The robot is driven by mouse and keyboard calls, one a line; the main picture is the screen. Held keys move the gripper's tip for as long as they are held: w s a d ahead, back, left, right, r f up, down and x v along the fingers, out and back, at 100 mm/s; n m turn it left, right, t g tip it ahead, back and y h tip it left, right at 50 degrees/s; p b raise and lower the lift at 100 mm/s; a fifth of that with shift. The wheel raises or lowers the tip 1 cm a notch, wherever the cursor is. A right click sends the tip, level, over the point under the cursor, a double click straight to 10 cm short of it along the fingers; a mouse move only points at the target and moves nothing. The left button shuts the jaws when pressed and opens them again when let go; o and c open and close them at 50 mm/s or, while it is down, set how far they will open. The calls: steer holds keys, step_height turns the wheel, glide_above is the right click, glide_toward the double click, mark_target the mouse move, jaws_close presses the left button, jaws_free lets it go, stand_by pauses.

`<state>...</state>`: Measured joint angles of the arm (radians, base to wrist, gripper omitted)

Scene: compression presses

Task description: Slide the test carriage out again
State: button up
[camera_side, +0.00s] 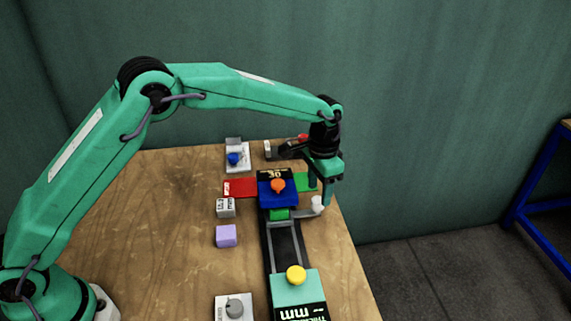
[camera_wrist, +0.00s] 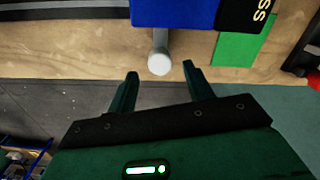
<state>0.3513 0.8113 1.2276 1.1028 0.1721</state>
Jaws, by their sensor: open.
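The test carriage looks to be the small green block (camera_side: 279,213) under the blue press head (camera_side: 278,198), on the dark rail; the head hides most of it. A grey rod with a white round end, the handle (camera_side: 317,204), sticks out to the right. In the wrist view the white handle end (camera_wrist: 158,63) points toward my gripper (camera_wrist: 160,73), its rod running under the blue block (camera_wrist: 175,12). My gripper is open. Its two fingers stand one on each side of the handle end, with gaps, not closed on it. In the side view my gripper (camera_side: 326,198) is beside the handle.
An orange knob (camera_side: 278,185) tops the press. The rail (camera_side: 286,247) runs toward a teal unit (camera_side: 298,287) with a yellow knob (camera_side: 296,274). Red (camera_side: 240,188) and green (camera_side: 303,181) pads flank the press. A purple cube (camera_side: 226,236) and grey block (camera_side: 225,207) stand left.

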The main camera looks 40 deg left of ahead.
mark_target(319, 200)
steer(key=shift+f, duration=1.5)
jaws_close()
